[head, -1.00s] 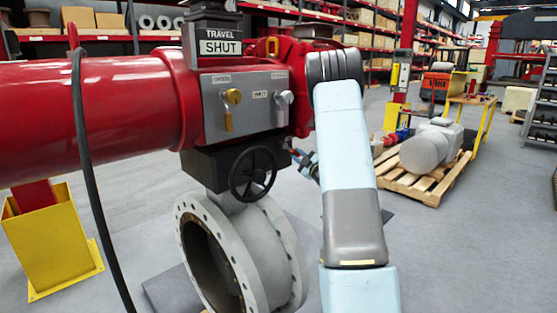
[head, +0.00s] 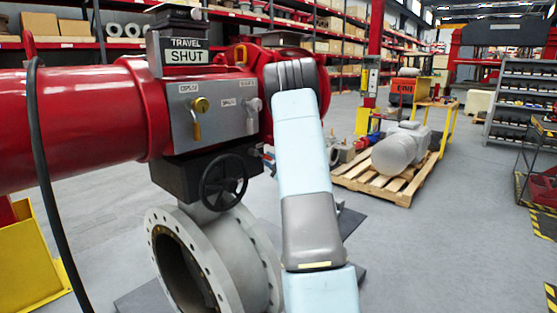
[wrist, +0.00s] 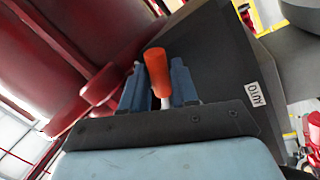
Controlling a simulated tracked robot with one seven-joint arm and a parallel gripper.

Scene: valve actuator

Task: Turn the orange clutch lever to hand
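The orange clutch lever (wrist: 157,70) shows in the wrist view as an orange grip on a thin pale shaft. It lies between the two blue fingers of my gripper (wrist: 160,84). The fingers stand apart with a gap beside the shaft; contact with the grip cannot be made out. A white AUTO label (wrist: 255,95) is on the dark grey housing (wrist: 205,60) to the right. In the head view the red valve actuator (head: 95,110) shows its TRAVEL SHUT sign, but the orange lever does not show. My gripper there is mostly hidden behind my arm and the actuator.
A grey panel (head: 215,125) carries a yellow and a grey lever. Below are a black handwheel (head: 223,182) and a grey flanged valve body (head: 185,260). A black cable (head: 50,190) hangs at left.

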